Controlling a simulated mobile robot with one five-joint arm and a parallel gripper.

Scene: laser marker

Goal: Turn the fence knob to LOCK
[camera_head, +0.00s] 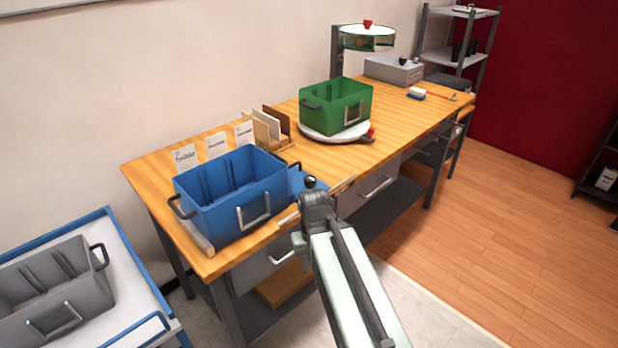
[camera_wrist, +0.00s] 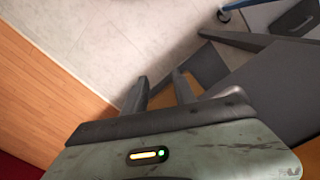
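A black round knob (camera_head: 310,181) stands on a low blue fixture (camera_head: 297,177) at the bench's front edge, right of the blue bin (camera_head: 228,200). It may be the fence knob; no LOCK marking is legible. My arm's end is just below this knob in the head view, apparently nearer the camera, and the fingers cannot be made out there. In the wrist view my gripper (camera_wrist: 158,84) has its two fingers apart with nothing between them, over floor and the bench's underside. The knob is not in the wrist view.
The wooden bench (camera_head: 410,118) also holds a green bin (camera_head: 318,118) on a white turntable (camera_head: 312,135) with a red knob (camera_head: 369,133). A grey bin (camera_head: 60,290) sits on a cart at lower left. Drawer handles (camera_head: 376,187) project below the bench top. Wooden floor (camera_head: 480,230) is free at right.

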